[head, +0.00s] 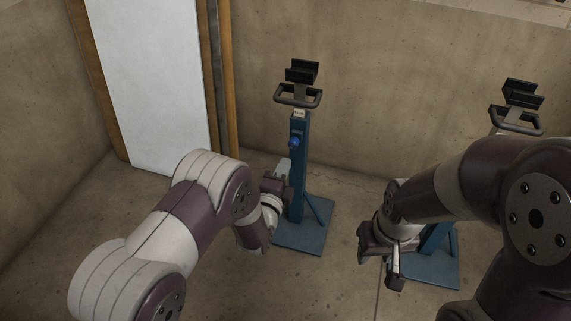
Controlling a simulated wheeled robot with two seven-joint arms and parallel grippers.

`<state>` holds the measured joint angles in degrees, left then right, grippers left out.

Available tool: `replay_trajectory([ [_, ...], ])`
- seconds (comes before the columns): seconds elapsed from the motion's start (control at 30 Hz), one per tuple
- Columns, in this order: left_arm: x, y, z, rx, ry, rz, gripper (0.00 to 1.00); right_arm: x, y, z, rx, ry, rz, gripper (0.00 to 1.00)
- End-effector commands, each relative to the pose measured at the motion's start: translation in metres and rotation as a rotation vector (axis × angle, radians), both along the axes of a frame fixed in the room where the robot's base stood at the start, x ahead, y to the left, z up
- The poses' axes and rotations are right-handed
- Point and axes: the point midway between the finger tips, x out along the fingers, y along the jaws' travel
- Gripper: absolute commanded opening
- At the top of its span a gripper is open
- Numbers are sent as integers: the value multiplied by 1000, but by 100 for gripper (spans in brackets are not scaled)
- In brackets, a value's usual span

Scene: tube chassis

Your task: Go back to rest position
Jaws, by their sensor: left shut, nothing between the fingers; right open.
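My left gripper (284,174) is at the end of the arm that comes in from the lower left. It is in front of the left blue stand's post, and its fingers are small and partly hidden in this view; it looks shut and empty. My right gripper (381,272) points down and to the left in front of the right blue stand's base. It is open with nothing between its fingers. Both arms are bent and extended forward over the floor.
A blue stand (299,150) with a black cradle and handle stands upright at centre. A second blue stand (447,268) is at right, mostly hidden by my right arm. Behind are a concrete wall (400,90) and a white panel (150,80). Floor at left is clear.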

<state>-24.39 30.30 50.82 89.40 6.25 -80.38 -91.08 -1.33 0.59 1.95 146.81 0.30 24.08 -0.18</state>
Motion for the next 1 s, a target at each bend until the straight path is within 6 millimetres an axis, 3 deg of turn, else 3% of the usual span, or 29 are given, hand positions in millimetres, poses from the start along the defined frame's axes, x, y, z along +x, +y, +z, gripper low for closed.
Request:
replay_trajectory([
  [0.03,-9,3,8,0,1,0,0,1,0,13,0,-4,0,42],
  [0.4,-75,24,4,1,3,-1,0,1,0,41,0,-4,0,42],
  [0.67,-85,28,-2,-44,31,0,0,1,0,41,0,-3,0,42],
  [0.73,-88,29,-31,-132,208,13,0,1,0,41,0,-3,0,42],
  [0.8,-107,35,-76,-232,508,69,0,1,0,41,0,-3,0,42],
  [0.87,-126,41,-97,-341,782,179,0,1,0,44,0,-3,0,42],
  [0.93,-150,58,-95,-472,1061,380,0,1,0,52,0,-3,0,42],
  [1.0,-177,80,-73,-591,1267,618,0,1,0,60,0,-4,0,42],
])
